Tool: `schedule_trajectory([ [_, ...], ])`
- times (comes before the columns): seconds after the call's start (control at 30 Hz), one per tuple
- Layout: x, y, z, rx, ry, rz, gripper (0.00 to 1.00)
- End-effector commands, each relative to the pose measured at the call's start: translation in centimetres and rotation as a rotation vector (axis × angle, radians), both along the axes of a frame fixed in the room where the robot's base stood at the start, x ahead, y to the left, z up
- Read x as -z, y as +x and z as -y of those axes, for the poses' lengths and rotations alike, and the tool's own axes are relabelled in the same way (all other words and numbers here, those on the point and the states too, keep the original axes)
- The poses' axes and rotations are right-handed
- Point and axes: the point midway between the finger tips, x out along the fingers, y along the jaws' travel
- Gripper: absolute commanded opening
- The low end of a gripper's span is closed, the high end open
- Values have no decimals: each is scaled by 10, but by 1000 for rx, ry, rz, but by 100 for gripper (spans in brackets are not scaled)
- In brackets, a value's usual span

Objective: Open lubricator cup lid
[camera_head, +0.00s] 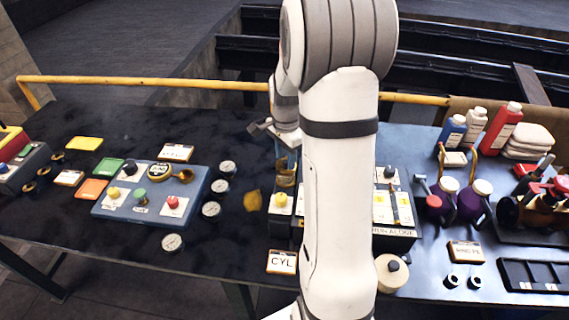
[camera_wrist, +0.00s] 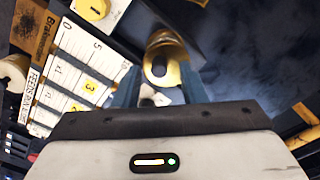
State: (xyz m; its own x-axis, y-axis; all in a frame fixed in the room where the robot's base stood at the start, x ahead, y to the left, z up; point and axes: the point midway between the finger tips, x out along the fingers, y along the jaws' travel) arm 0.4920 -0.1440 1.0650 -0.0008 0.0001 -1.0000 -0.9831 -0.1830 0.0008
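A brass cup (camera_head: 285,174), which looks like the lubricator cup, stands at the left end of the middle box, just below my gripper in the head view. In the wrist view the brass cup (camera_wrist: 165,62) shows a rounded top with a dark middle, at the far end of the gap between my fingertips. I cannot tell its lid from its body. My gripper (camera_wrist: 162,86) is open, with one blue-grey finger on each side of the gap. I cannot tell whether either finger touches the cup. In the head view my arm hides part of the middle box.
A blue panel (camera_head: 118,208) with coloured knobs lies to the left, with several round gauges beside it. A yellow knob (camera_head: 281,201) is near the cup. Purple pots (camera_head: 474,203) and bottles stand to the right. A yellow rail (camera_head: 150,82) runs along the back.

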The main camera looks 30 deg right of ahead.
Motion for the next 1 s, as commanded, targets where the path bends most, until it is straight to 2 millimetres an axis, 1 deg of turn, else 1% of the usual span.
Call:
schedule_trajectory([
  [0.03,7,0,0,-1,0,0,38],
  [0.07,8,0,0,-1,0,0,38],
  [0.33,7,0,-1,-2,0,1,37],
  [0.7,7,0,-1,-3,0,0,7],
  [0.8,7,0,-1,-3,0,0,0],
  [1.0,7,1,-1,-4,3,-3,0],
])
